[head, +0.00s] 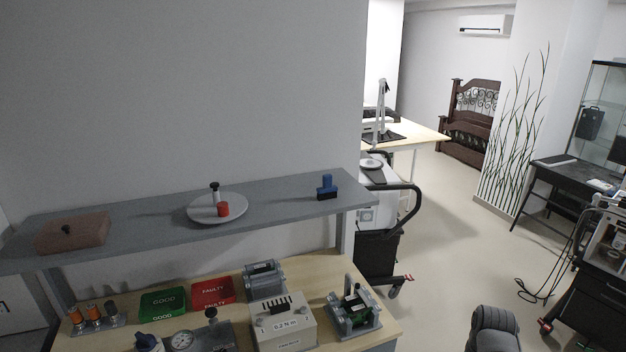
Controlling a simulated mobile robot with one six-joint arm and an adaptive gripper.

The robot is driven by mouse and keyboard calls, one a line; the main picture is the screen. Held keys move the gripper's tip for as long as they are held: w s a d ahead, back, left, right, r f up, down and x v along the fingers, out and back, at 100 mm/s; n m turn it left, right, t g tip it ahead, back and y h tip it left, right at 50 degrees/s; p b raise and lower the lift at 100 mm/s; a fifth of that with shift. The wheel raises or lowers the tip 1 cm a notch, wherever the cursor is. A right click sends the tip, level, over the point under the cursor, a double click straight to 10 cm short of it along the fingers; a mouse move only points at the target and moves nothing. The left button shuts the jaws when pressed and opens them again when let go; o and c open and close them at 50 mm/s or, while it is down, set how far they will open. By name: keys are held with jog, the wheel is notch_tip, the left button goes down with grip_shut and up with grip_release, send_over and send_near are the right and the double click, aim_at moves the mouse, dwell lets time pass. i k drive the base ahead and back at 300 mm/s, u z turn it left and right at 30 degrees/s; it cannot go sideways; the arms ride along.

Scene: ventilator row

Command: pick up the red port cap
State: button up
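A small red cylinder, which looks like the red port cap (223,209), sits on a round white plate (202,213) on the upper grey shelf. A small upright item with a black knob (215,188) stands just behind it on the same plate. The cap is not covered by anything in this view. My gripper is not visible; only a dark grey rounded part, probably of my own arm, shows at the bottom right, well away from the shelf.
The grey shelf (290,205) also bears a brown block (74,234) at left and a blue-handled stamp (327,188) at right. Below it, a wooden bench (236,280) holds green and red trays, a torque box and fixtures. A wheeled cart (378,255) stands right; open floor lies beyond.

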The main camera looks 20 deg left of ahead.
aim_at(222, 206)
jog(key=u, duration=1.55)
